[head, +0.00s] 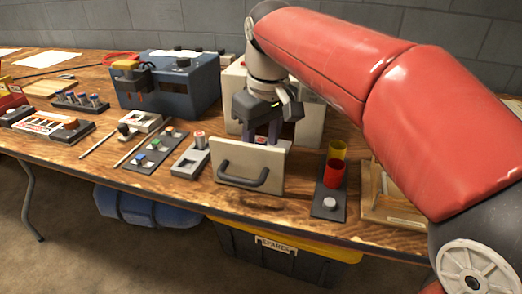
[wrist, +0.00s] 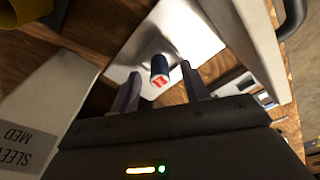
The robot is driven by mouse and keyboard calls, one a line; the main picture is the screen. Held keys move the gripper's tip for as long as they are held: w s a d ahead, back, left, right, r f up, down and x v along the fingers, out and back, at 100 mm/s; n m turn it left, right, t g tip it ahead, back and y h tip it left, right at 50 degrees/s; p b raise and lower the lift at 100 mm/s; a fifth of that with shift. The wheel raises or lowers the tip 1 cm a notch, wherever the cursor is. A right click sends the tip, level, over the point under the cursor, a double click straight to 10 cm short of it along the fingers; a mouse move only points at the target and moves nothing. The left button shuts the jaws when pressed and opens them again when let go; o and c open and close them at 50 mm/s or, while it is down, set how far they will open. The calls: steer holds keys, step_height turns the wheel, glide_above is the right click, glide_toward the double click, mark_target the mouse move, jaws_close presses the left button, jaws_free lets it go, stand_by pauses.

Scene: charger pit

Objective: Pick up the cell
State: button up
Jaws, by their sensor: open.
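The cell (wrist: 160,65) is a small dark blue cylinder with a red and white marked end. In the wrist view it sits on a pale metallic surface, between and just beyond the fingertips of my gripper (wrist: 160,77). The fingers stand apart, with visible gaps on both sides of the cell. In the head view my gripper (head: 264,133) points down behind the upright pale front panel (head: 236,160) with its dark handle (head: 243,176). That panel hides the fingertips' surroundings there, and I cannot make the cell out clearly.
A pale cabinet (head: 310,122) stands behind my gripper. A small grey holder with a cylinder (head: 190,160) is left of the panel. Red (head: 333,173) and yellow cups stand to the right. A blue device (head: 190,85) is further left. In the wrist view a labelled pale block (wrist: 40,120) is at left.

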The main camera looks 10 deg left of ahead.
steer(key=shift+c, duration=0.5)
jaws_close()
steer(key=shift+r, duration=0.1)
